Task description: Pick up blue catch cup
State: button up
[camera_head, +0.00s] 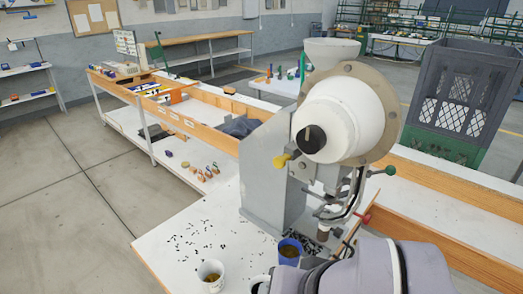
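The blue catch cup (290,249) stands upright on the white table top, at the foot of the grey eyelet press (275,180). It holds something brownish, and its lower part is partly hidden by my gripper. My gripper (277,282) is at the bottom edge of the picture, just in front of the cup on the near side. My arm reaches in from the lower right. The fingers are mostly cut off or hidden, so their opening and any contact with the cup cannot be made out.
A white cup (211,275) with brown contents stands left of my gripper. Small black bits (200,238) lie scattered on the table. The press has yellow, green and red knobs overhead and to the right. Several small items (208,172) stand farther back; the table's left part is fairly clear.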

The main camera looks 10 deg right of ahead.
aim_at(290, 250)
jog(key=l+u, duration=0.35)
jog(key=k+l+u, duration=0.1)
jog(key=l+u, duration=0.25)
jog(key=k+l+u, duration=0.15)
jog(key=l+u, duration=0.15)
jog(key=k+l+u, duration=0.15)
jog(key=l+u, duration=0.2)
jog(key=k+l+u, duration=0.2)
jog(key=u, duration=0.15)
jog(key=l, duration=0.1)
